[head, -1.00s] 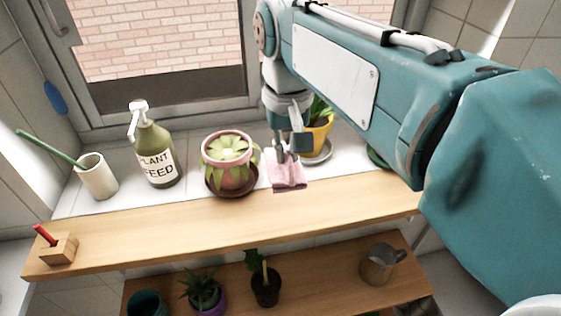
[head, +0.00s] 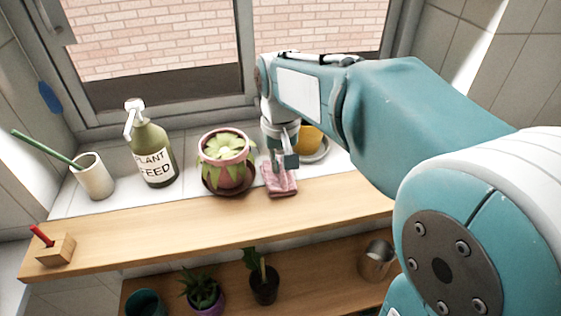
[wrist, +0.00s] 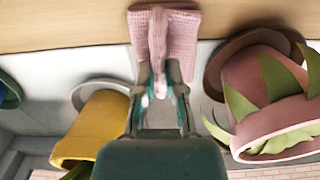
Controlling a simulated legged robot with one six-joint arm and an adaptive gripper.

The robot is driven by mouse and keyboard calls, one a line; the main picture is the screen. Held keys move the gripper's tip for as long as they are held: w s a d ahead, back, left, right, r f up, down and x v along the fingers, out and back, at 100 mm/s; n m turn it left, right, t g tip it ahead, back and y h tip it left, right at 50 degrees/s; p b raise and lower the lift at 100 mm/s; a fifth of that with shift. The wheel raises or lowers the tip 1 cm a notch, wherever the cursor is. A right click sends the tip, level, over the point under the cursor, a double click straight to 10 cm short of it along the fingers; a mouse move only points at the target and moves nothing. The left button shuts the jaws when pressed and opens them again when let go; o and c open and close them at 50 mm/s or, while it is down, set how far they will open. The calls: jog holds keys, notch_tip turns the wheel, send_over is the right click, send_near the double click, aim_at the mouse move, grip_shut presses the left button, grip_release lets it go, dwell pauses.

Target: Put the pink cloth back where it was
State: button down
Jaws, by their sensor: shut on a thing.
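The pink cloth (head: 281,182) lies at the front of the tiled sill, its front edge by the wooden shelf, just right of the pink potted plant (head: 226,160). My gripper (head: 278,167) points down over the cloth. In the wrist view, the gripper (wrist: 160,88) is shut on a raised, pinched fold of the cloth (wrist: 180,40). The rest of the cloth spreads flat on both sides of the fold, reaching over the wood's edge. The fingers partly hide the cloth in the head view.
A yellow pot (head: 310,139) on a grey saucer (head: 318,150) stands behind the gripper to the right. The plant feed bottle (head: 153,153) and a cup (head: 93,176) stand further left. The wooden shelf (head: 190,222) in front is mostly bare, with a small block (head: 54,250) at its left end.

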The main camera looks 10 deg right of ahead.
jog(key=c, duration=0.7)
grip_release()
